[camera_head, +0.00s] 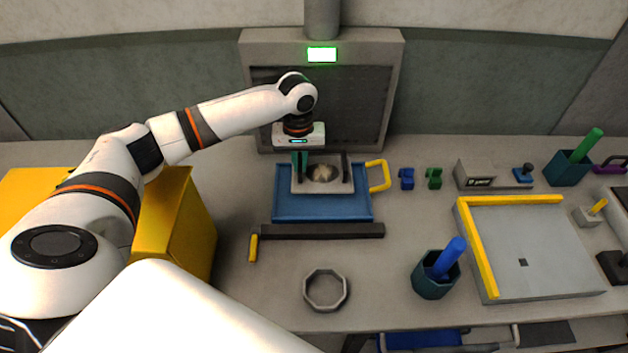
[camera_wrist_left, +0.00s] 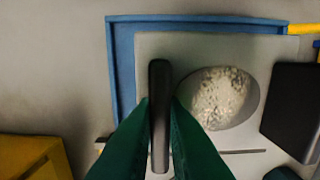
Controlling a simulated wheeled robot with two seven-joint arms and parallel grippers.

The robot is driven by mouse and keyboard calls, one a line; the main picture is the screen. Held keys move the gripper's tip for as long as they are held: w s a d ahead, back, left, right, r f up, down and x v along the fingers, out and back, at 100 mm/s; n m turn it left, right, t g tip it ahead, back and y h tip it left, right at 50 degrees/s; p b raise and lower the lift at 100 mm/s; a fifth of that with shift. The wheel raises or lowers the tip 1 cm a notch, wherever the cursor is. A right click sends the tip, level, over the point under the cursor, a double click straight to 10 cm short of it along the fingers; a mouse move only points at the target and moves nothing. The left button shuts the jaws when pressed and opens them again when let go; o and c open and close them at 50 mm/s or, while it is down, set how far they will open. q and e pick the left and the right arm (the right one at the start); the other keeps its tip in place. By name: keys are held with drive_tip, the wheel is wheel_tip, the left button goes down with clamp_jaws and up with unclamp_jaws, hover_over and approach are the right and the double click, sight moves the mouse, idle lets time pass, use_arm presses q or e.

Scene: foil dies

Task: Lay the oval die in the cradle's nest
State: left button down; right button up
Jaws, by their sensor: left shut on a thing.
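A grey block (camera_head: 297,187) sits in a blue tray (camera_head: 320,206) under the machine at the back. It has a rounded recess with a pale, speckled oval piece (camera_head: 323,173) in it. The piece also shows in the left wrist view (camera_wrist_left: 220,98), filling most of the recess. Dark upright bars stand on either side of the recess. My left gripper (camera_head: 300,163) is shut on the left dark bar (camera_wrist_left: 159,105), its green fingers on both sides. The right dark bar (camera_wrist_left: 290,112) is free. I cannot tell which part is the die and which the cradle. My right gripper is not in view.
Small blue (camera_head: 407,178) and green (camera_head: 434,178) blocks stand right of the yellow handle (camera_head: 386,175). A yellow box (camera_head: 180,230) stands left.

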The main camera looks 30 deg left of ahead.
use_arm(q)
drive_tip(key=shift+f, duration=0.95)
wheel_tip(320, 180, down, 3)
drive_tip(key=shift+f+p, duration=0.1)
drive_tip(key=shift+p, duration=0.3)
drive_tip(key=shift+f, duration=0.35)
drive_tip(key=c, duration=1.5)
unclamp_jaws()
drive_tip(key=shift+f, duration=0.15)
